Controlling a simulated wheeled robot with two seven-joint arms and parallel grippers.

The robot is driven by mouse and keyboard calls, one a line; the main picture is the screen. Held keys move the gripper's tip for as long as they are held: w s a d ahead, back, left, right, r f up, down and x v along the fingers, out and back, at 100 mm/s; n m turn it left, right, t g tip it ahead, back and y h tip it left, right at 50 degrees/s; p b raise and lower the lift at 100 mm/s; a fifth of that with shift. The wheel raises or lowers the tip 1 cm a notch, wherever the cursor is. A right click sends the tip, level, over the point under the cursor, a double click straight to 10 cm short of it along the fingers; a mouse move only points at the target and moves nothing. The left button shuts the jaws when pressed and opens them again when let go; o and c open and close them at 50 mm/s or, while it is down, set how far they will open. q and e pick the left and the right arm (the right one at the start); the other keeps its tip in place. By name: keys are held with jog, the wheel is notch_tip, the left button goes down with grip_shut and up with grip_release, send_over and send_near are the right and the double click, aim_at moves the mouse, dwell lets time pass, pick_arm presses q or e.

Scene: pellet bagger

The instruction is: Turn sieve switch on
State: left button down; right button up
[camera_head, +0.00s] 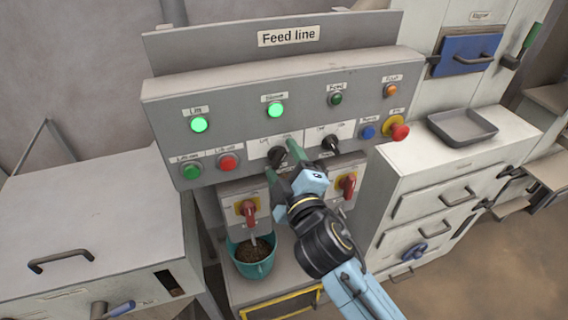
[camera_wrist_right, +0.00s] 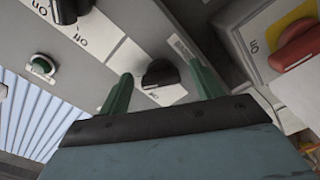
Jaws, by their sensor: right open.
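The sieve switch is a black rotary knob (camera_head: 277,156) on a white plate on the grey Feed line panel, below the lit green sieve lamp (camera_head: 275,110). My right gripper (camera_head: 283,160) is open, with its green fingers on either side of this knob. In the right wrist view the knob (camera_wrist_right: 160,73) shows between the two fingertips (camera_wrist_right: 162,80), with a visible gap on both sides. Exactly which mark the knob points at is hard to read. My left gripper is not in view.
A second black knob (camera_head: 330,143) sits close to the right. A red emergency button (camera_head: 399,132), a red button (camera_head: 228,162) and a green button (camera_head: 192,171) are nearby. Red-handled switches (camera_head: 249,209) and a teal bucket (camera_head: 253,262) of pellets are below.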

jog(key=b+v, duration=0.1)
jog(key=v, duration=1.2)
jog(key=shift+s+b, duration=0.15)
jog(key=shift+b, duration=0.2)
